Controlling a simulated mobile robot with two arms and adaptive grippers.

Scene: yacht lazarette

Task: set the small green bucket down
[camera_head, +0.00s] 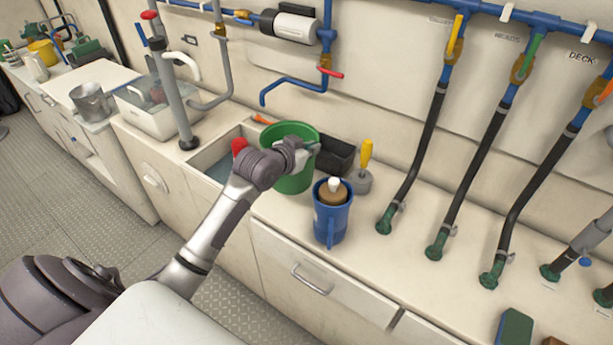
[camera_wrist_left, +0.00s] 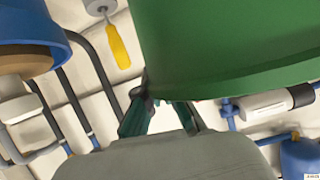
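The small green bucket (camera_head: 292,178) is upright at the counter, between the sink basin and the blue jug. Whether its base touches the counter cannot be told. My left gripper (camera_head: 306,150) is at the bucket's rim and appears shut on it. In the left wrist view, the green bucket (camera_wrist_left: 235,45) fills the upper right and the fingers of my left gripper (camera_wrist_left: 165,112) meet its rim edge; the fingertips are partly hidden. My right gripper is not in view.
A blue jug (camera_head: 330,222) with a brown and white item inside stands close to the right. A dark tray (camera_head: 336,155) and a yellow-handled tool (camera_head: 365,160) are behind. A sink basin (camera_head: 212,160) is left. Black hoses (camera_head: 421,145) rise at right.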

